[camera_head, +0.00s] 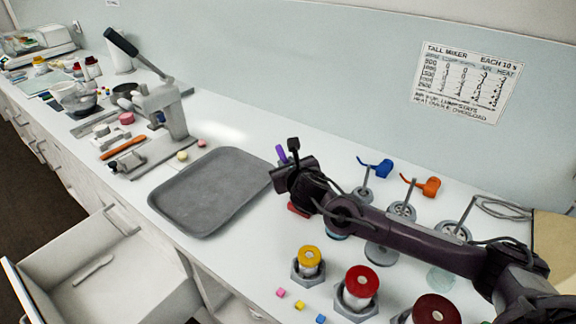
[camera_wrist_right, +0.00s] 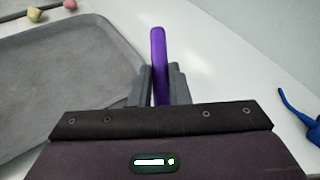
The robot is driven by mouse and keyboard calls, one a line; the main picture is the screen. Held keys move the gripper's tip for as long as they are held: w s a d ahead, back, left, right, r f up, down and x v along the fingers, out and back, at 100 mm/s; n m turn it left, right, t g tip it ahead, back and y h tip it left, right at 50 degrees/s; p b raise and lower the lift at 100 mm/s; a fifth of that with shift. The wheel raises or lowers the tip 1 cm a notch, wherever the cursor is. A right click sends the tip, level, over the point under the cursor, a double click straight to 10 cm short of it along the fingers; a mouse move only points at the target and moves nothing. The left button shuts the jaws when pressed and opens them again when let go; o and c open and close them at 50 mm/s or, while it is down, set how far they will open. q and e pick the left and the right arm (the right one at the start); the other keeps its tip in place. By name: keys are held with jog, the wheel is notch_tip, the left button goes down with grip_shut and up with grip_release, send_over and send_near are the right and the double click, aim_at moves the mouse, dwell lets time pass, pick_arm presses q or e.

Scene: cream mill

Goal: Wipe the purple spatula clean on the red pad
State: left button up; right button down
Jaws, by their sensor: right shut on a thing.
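The purple spatula (camera_head: 281,153) is held in my right gripper (camera_head: 288,166), to the right of the grey tray. In the right wrist view the spatula (camera_wrist_right: 158,45) stands between the two grey fingers (camera_wrist_right: 160,88), which are shut on it. Its purple end sticks out beyond the fingertips, and the rest is hidden. A red patch, likely the red pad (camera_head: 297,209), shows just below the right gripper and is mostly covered by my arm. I cannot tell whether the spatula touches it. My left gripper is out of view.
The grey tray (camera_head: 213,188) lies empty on the counter. Blue (camera_head: 376,168) and orange (camera_head: 428,187) hooked tools stand behind my right arm. Yellow (camera_head: 309,257) and red-topped (camera_head: 360,283) jars stand in front of it. An open drawer (camera_head: 100,270) juts out at lower left.

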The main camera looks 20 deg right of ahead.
jog(key=shift+s, duration=0.75)
jog(key=shift+w, duration=0.15)
jog(key=shift+w+b, duration=0.4)
jog(key=shift+w, duration=0.25)
jog(key=shift+s, duration=0.1)
jog(key=shift+s, duration=0.7)
jog(key=shift+w, duration=0.15)
